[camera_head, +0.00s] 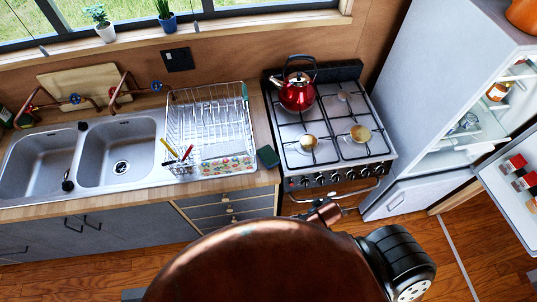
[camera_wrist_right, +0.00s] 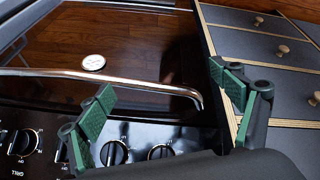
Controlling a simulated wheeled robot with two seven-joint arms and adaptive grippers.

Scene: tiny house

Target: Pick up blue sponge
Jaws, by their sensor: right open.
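A small dark blue-green block (camera_head: 268,157), which looks like the sponge, lies on the wooden counter. It is near the counter's right end, between the dish rack and the stove. My right gripper (camera_wrist_right: 165,100) is open and empty in the right wrist view, with its green-padded fingers spread wide. It is in front of the stove's knobs and handle, beside the drawers. The sponge does not show in that view. In the head view my right arm's copper-coloured links cover the lower middle, and the gripper's fingers cannot be made out. My left gripper is not in view.
A wire dish rack (camera_head: 212,120) stands left of the sponge, beside a double sink (camera_head: 120,150). The stove (camera_head: 335,130) on the right carries a red kettle (camera_head: 297,93). The oven handle (camera_wrist_right: 110,78) juts out near my right gripper. A fridge (camera_head: 440,80) stands open at right.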

